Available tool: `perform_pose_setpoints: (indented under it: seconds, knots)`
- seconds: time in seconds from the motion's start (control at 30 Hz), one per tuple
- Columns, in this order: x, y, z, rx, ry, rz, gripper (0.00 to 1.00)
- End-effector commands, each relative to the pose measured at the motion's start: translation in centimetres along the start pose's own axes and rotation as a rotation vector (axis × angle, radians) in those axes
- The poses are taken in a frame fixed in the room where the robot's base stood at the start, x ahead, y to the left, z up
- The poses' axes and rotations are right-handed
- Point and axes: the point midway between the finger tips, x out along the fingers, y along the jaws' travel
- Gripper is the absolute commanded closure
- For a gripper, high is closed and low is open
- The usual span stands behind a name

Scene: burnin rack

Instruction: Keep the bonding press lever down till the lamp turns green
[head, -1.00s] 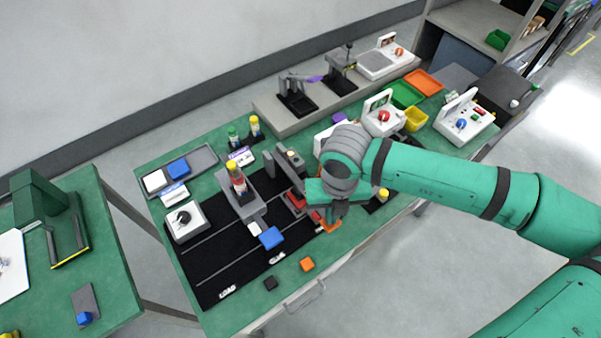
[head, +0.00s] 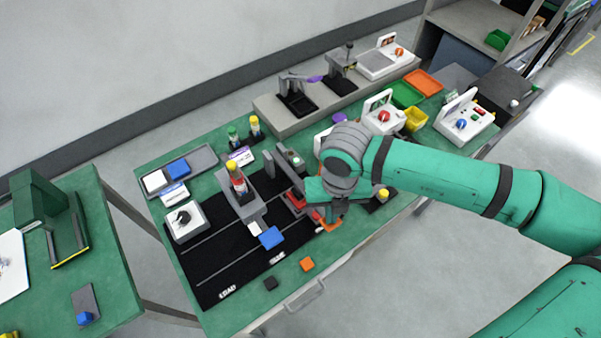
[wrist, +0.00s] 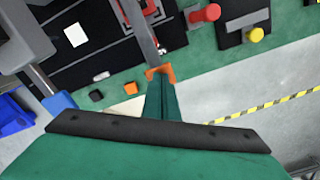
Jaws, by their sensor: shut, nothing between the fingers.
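The grey bonding press (head: 290,163) stands at the back of the black mat in the head view, left of my wrist. A small round spot on its top looks pale greenish, but it is too small to be sure of the lamp's colour. My gripper (head: 328,217) is shut and empty, low over the mat's right side, and its wrist hides part of the area.
An orange block (head: 307,264) and a black block (head: 270,283) lie near the front edge. A yellow knob (head: 383,194) stands right of my gripper.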

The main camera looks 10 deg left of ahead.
Motion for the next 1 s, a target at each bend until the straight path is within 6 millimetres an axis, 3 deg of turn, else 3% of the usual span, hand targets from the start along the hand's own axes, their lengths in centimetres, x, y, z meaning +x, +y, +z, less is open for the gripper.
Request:
perform_pose_setpoints:
  seconds: [1.0]
  knots:
    - [-5.3, 0.3, 0.6, 0.001, -0.003, -0.002, 1.0]
